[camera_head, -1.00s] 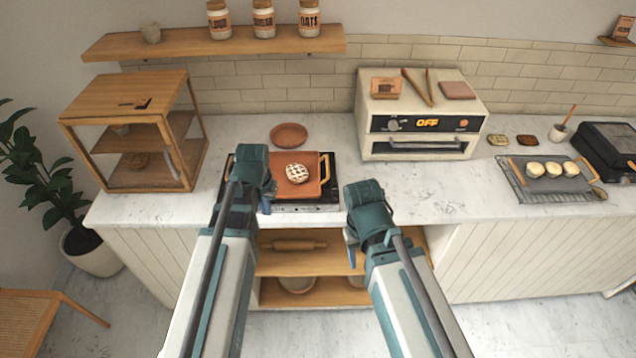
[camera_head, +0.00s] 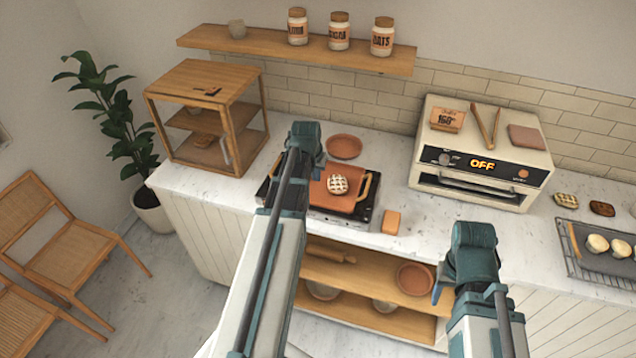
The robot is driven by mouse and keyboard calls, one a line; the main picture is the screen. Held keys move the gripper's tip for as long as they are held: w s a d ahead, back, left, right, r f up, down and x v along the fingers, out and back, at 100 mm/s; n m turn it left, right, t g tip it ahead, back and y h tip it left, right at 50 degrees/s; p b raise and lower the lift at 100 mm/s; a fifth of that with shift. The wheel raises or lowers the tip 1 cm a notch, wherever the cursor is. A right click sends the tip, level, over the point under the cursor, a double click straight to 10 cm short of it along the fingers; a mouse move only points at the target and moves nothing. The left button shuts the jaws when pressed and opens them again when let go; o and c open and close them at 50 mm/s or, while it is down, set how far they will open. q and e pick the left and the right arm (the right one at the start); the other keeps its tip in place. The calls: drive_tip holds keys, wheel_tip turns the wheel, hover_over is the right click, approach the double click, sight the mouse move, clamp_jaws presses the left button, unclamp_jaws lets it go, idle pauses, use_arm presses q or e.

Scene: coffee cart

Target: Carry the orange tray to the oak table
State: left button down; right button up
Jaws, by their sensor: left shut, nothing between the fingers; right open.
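The orange tray (camera_head: 345,202) lies on the black hob on the counter, with a round lattice-topped pie (camera_head: 337,185) on it. Its wooden handle (camera_head: 368,188) shows at the right end; its left end is hidden behind my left arm. My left gripper (camera_head: 280,165) is shut and empty at the tray's left side in the picture; its fingertips are mostly hidden. My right gripper (camera_head: 438,290) is open and empty, to the lower right of the tray and apart from it. I see no oak table in this view.
A wooden cabinet (camera_head: 232,110) stands left of the hob (camera_head: 368,212), and a cream oven (camera_head: 480,150) stands to its right. A terracotta plate (camera_head: 344,146) and small orange block (camera_head: 392,221) lie nearby. Woven chairs (camera_head: 70,230) stand on the left, with open floor (camera_head: 165,290) between.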

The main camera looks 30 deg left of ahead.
sight(316, 201)
use_arm(q)
drive_tip(key=b+x, duration=0.8)
drive_tip(key=x, duration=0.1)
drive_tip(key=shift+w+f+b, duration=0.1)
drive_tip(key=shift+f+b, duration=0.2)
drive_tip(key=s, duration=0.1)
drive_tip(key=s+d, duration=0.1)
drive_tip(key=s, duration=0.1)
drive_tip(key=shift+s+r, duration=0.15)
drive_tip(key=shift+s, duration=0.3)
use_arm(e)
wheel_tip(316, 201, down, 9)
use_arm(q)
drive_tip(key=shift+s, duration=0.1)
